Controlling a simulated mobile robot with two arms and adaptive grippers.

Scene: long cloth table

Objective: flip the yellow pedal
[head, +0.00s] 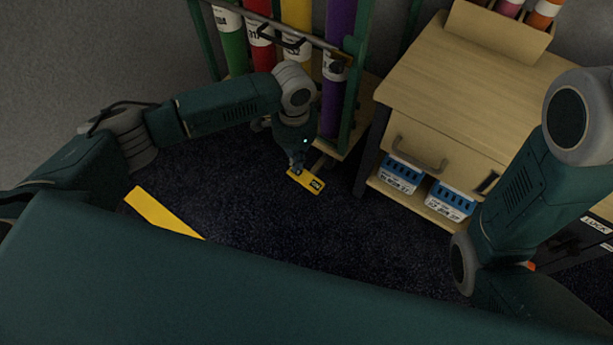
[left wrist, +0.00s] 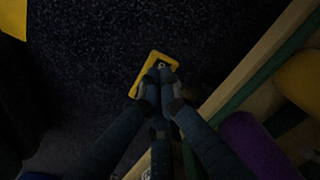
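The yellow pedal (head: 309,182) is a small flat plate with a dark label, low at the foot of the rack of coloured tubes in the head view. My left gripper (head: 297,168) points down at the pedal's left end. In the left wrist view the left gripper's fingertips (left wrist: 160,74) are together over the pedal (left wrist: 153,58) and hide part of it. Whether they touch it I cannot tell. Nothing shows held between them. My right arm comes down at the right of the head view, and its gripper is out of sight.
The tube rack (head: 357,75) stands directly behind the pedal. A wooden cabinet (head: 440,95) with a drawer and blue-and-white boxes (head: 402,174) is to its right. Yellow floor tape (head: 160,215) lies at left. The dark floor (head: 290,225) in front of the pedal is clear.

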